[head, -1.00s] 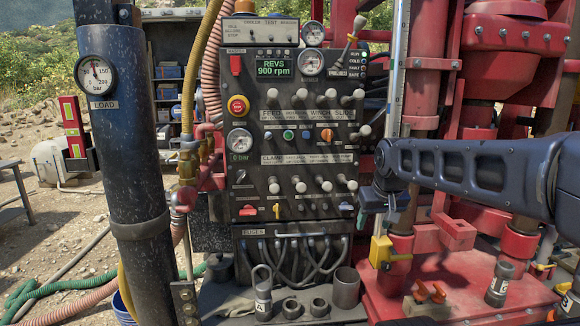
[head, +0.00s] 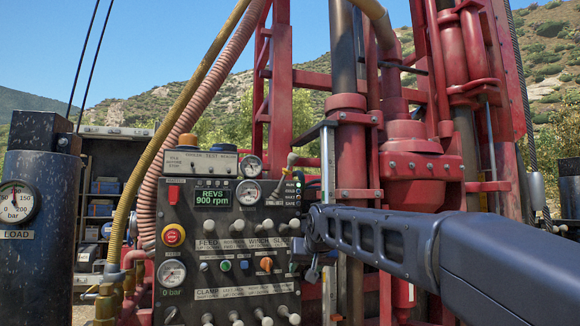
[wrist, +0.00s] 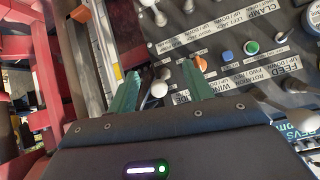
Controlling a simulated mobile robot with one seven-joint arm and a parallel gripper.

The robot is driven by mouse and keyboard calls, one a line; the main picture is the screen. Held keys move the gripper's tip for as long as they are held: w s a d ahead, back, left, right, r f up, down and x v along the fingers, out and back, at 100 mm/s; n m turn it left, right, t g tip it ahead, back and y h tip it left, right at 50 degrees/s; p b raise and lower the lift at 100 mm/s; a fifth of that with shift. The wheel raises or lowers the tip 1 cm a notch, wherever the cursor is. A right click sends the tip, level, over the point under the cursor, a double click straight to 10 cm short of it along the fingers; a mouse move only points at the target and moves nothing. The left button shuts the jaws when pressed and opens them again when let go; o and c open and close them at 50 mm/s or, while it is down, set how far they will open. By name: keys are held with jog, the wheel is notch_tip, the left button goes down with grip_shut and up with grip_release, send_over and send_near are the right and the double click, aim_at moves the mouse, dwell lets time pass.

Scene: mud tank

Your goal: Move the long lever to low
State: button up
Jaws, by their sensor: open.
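The long lever (head: 285,174) is at the upper right of the control panel (head: 185,225) in the head view. Its shaft leans up and to the right, with a pale knob on top. Its position marks are too small to read. I cannot make it out in the wrist view. My gripper (wrist: 162,78) is open, with its two green fingers apart. A white knob (wrist: 158,89) of a short panel lever shows between the fingers; I cannot tell whether they touch it. In the head view my gripper (head: 311,270) is at the panel's right edge, below the long lever.
Rows of short white-knobbed levers (head: 252,228) fill the panel, with an orange knob (head: 266,264) near my gripper. A red emergency button (head: 173,235) is at the left. Red rig frame and machinery (head: 405,150) stand close on the right. Open air lies above the panel.

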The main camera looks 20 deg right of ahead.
jog(key=w+r+m+t, duration=0.1)
jog(key=w+r+t, duration=0.1)
jog(key=r, duration=0.5)
jog(key=w+r+m+t, duration=0.1)
jog(key=w+r+t, duration=0.1)
jog(key=r, duration=0.5)
jog(key=m+t, duration=0.1)
jog(key=t, duration=0.3)
send_near(294, 159)
jog(key=w, duration=0.1)
jog(key=shift+h, duration=0.4)
jog(key=w, duration=1)
jog(key=shift+w+d, duration=0.1)
jog(key=shift+w, duration=0.3)
jog(key=shift+c, duration=0.2)
grip_shut()
